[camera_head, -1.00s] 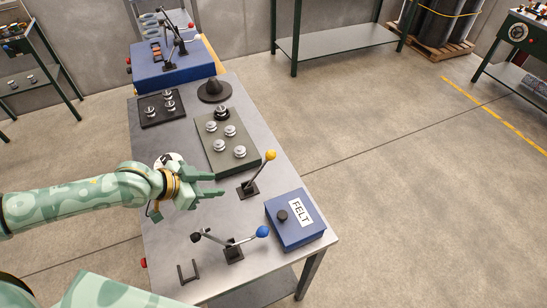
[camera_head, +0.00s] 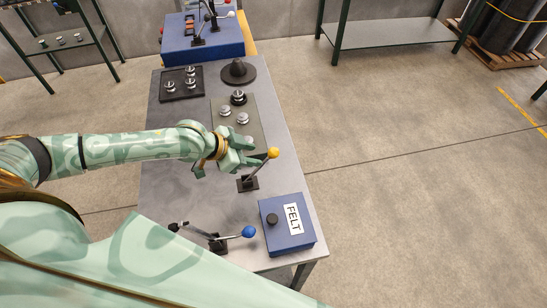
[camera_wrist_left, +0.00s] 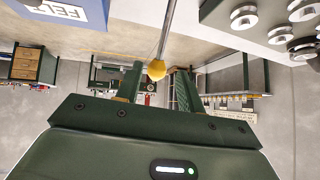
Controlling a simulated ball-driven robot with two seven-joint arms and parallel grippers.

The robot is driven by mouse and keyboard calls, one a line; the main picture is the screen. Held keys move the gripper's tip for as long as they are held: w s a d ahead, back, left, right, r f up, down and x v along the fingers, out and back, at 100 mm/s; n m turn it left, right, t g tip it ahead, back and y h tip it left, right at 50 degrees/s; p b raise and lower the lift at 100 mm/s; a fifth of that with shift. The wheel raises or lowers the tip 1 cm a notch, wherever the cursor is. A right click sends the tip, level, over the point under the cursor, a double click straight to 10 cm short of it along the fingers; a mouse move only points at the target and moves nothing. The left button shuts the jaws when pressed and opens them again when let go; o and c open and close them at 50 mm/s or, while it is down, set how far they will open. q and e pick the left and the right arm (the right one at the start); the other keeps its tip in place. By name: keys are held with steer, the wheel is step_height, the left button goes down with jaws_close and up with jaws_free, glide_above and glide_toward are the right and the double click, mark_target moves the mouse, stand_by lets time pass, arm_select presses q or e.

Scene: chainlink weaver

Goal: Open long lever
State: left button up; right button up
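A lever with a yellow ball knob (camera_head: 273,153) stands on a dark base (camera_head: 247,184) on the metal table (camera_head: 203,187), its rod tilted right. My left gripper (camera_head: 254,151) is open, with the knob just off its fingertips. In the left wrist view, the yellow knob (camera_wrist_left: 157,69) appears between the two spread fingers (camera_wrist_left: 156,84), and I see no contact. A second lever with a blue ball knob (camera_head: 249,232) leans right from its base (camera_head: 217,243) near the front of the table. Neither lever is labelled as long. My right gripper is out of view.
A blue box marked FELT (camera_head: 287,224) stands right of the levers. A plate with silver knobs (camera_head: 258,125) lies behind my left gripper, partly hidden. A blue console (camera_head: 203,43) stands at the far end.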

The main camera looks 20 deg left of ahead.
mark_target(260, 167)
arm_select(q)
steer(key=b+x, duration=0.1)
steer(key=x, duration=0.8)
steer(key=shift+w+d+f, duration=0.2)
steer(key=shift+f, duration=0.05)
jaws_close()
